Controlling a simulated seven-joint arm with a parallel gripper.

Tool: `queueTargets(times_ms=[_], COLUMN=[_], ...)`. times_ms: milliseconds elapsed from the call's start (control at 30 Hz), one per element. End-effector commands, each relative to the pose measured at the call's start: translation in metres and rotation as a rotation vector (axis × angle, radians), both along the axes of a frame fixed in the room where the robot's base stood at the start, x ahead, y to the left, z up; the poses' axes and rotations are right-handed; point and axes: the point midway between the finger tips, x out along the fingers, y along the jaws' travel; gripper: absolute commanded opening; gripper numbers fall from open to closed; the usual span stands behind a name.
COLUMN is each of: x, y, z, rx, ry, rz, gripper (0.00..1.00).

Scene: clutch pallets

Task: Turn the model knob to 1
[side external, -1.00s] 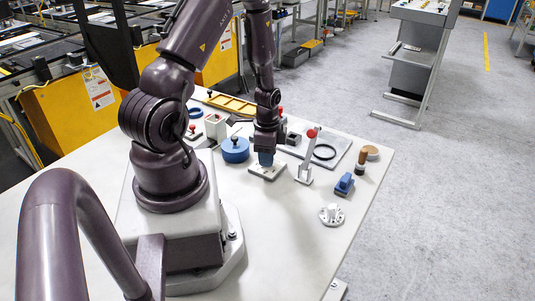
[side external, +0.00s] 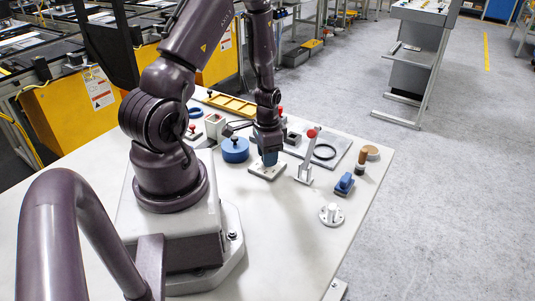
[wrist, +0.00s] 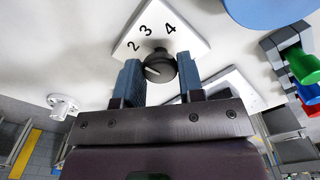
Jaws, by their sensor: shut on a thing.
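The model knob (wrist: 160,66) is a black round knob with a pale pointer line, on a white square plate (wrist: 190,36). The numbers 2, 3 and 4 show on the plate in the wrist view; 1 is not visible. The pointer line lies towards the left of the knob, and I cannot tell which number it marks. My gripper (wrist: 160,84) has one blue finger on each side of the knob and is shut on it. In the side external view the plate (side external: 256,171) lies under my gripper (side external: 269,160), and the knob is hidden by the fingers.
A lever with a red ball (side external: 311,133) stands close right of the plate. A blue round lidded item (side external: 235,151) is to the left. The table front is clear.

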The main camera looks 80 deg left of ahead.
Motion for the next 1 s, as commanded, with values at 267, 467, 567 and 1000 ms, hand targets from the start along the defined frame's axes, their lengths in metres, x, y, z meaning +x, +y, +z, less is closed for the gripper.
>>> queueTargets(times_ms=[267,467,567,1000], x=[0.0001,0.0003,0.0002,0.0003], y=[0.0000,-0.0002,-0.0002,-0.0002], z=[0.0008,0.0009,0.0009,0.0010], rx=[0.000,0.000,0.000,-0.001], ry=[0.000,0.000,0.000,0.000], rz=[0.262,0.453,0.548,0.912], gripper=[0.12,0.12,0.12,0.12])
